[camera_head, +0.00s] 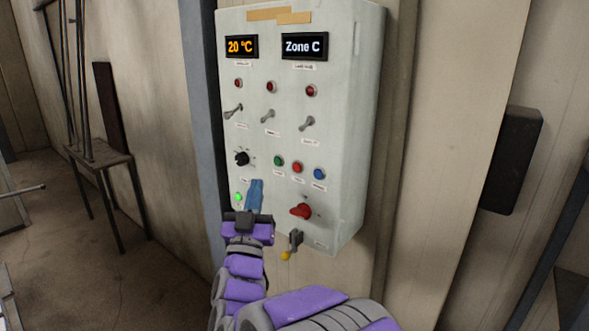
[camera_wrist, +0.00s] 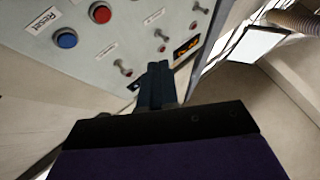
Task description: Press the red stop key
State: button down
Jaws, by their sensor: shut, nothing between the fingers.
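The red key (camera_head: 297,167) is a small round button on the light grey control panel (camera_head: 345,130). It sits between a green button (camera_head: 278,161) and a blue button (camera_head: 319,173). In the wrist view the red key (camera_wrist: 100,12) shows at the top edge, beside the blue button (camera_wrist: 65,39) labelled "Reset". My gripper (camera_head: 256,183) is shut and empty, its blue fingers together. In the head view it is left of and below the red key, in front of the panel's lower left part. In the wrist view the fingertips (camera_wrist: 157,72) are apart from the red key.
Above the buttons are red lamps (camera_head: 271,87), toggle switches (camera_head: 307,123) and two displays. A black knob (camera_head: 242,158) is just above my fingers. A red rotary switch (camera_head: 300,211) and a yellow-tipped lever (camera_head: 287,254) are at lower right. A black box (camera_head: 512,160) hangs further right.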

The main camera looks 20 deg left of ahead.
aim_at(297, 167)
jog(key=shift+w+d+r+b, duration=0.1)
jog(key=shift+w+d+b, duration=0.1)
jog(key=shift+w+d, duration=0.85)
jog(key=shift+w+d+b, duration=0.25)
jog(key=shift+w+d, duration=0.25)
jog(key=shift+w, duration=1.15)
jog(key=shift+w+d+r+b, duration=0.1)
jog(key=shift+w+d+b, duration=0.1)
jog(key=shift+w+d, duration=0.85)
jog(key=shift+w+a+f, duration=0.1)
jog(key=shift+w+a, duration=0.2)
jog(key=shift+a, duration=0.35)
jog(key=shift+d, duration=0.2)
jog(key=shift+a, duration=0.1)
jog(key=shift+w, duration=0.15)
jog(key=shift+w+d, duration=0.2)
jog(key=shift+d, duration=0.05)
